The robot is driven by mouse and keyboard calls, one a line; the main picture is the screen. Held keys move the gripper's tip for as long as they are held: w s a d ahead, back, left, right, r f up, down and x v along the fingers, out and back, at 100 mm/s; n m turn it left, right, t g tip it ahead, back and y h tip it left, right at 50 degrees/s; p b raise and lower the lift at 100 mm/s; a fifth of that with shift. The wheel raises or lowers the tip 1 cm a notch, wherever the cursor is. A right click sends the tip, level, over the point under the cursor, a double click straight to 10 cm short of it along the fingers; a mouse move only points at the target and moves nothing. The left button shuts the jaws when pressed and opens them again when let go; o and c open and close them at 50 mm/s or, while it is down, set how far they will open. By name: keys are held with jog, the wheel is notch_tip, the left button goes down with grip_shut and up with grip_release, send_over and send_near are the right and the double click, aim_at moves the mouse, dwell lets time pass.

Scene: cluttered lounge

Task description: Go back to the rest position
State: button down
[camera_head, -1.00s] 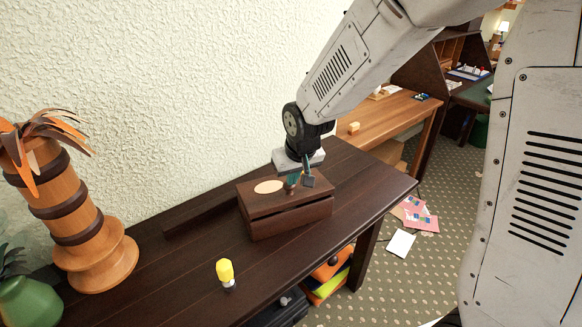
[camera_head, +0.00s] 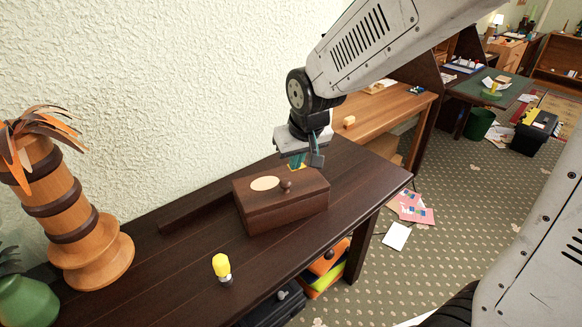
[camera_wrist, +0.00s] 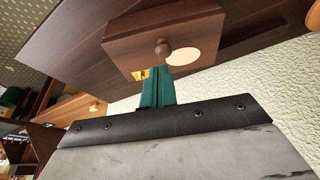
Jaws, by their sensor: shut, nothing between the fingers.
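My gripper (camera_head: 307,161) is shut and empty. It hangs just above and behind the dark wooden box (camera_head: 290,211), apart from its knob (camera_head: 286,185). The box sits on the dark table (camera_head: 180,262), and its lid appears closed, with a pale oval on top. In the wrist view my green fingers (camera_wrist: 156,90) point toward the box (camera_wrist: 130,32), whose round knob (camera_wrist: 162,49) is in full view.
A yellow-topped bulb-like object (camera_head: 221,267) stands near the table's front. A wooden vase (camera_head: 70,210) and a green pot (camera_head: 25,302) stand at left. The textured wall is behind. Papers (camera_head: 397,236) lie on the carpet at right.

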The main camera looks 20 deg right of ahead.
jog(key=s+d+r+g, duration=0.1)
jog(key=s+d+r, duration=0.2)
jog(key=s, duration=0.5)
jog(key=s+d+r+m+g, duration=0.1)
jog(key=s+d+r, duration=0.2)
jog(key=s, duration=0.6)
jog(key=s+d+r, duration=0.3)
jog(key=s, duration=0.5)
jog(key=shift+s+d+m+g+h, duration=0.15)
jog(key=shift+s+m+g+h, duration=0.15)
jog(key=shift+s+g, duration=0.1)
